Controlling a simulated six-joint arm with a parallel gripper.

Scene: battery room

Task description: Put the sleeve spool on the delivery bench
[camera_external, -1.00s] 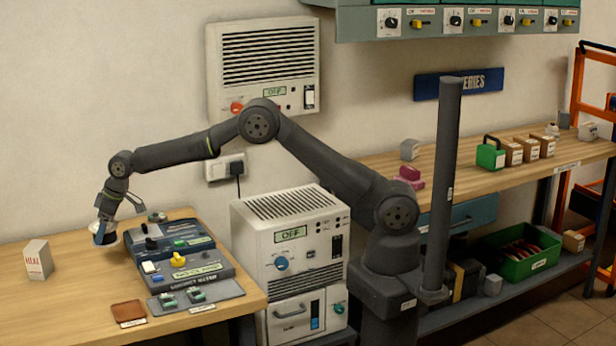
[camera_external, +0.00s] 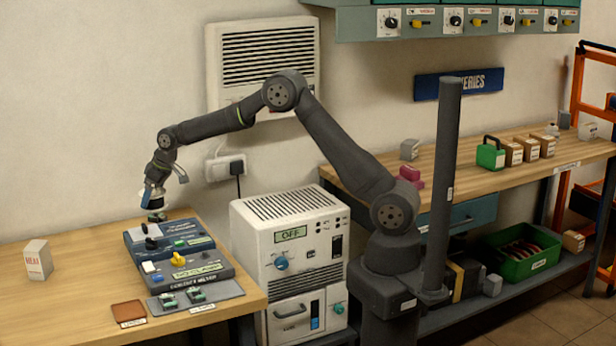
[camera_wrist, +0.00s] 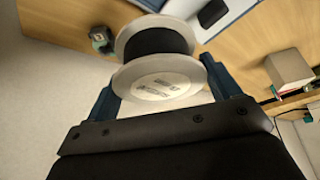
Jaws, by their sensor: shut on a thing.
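My gripper (camera_external: 154,197) is shut on the sleeve spool (camera_wrist: 158,78), a spool with white flanges and a dark winding. In the wrist view its two blue fingers grip the spool from either side. In the external view the spool (camera_external: 156,204) is a small pale shape at the fingertips, above the back of the left wooden bench (camera_external: 70,300). Another long wooden bench (camera_external: 465,163) stands along the wall at the right. No readable label shows which one is the delivery bench.
A dark tester with knobs (camera_external: 180,262), a grey mat with small green parts (camera_external: 205,297), a brown pad (camera_external: 128,311) and a white carton (camera_external: 38,260) are on the left bench. A charger cabinet (camera_external: 290,235) stands beside it. Several boxes and a green case (camera_external: 490,155) occupy the right bench.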

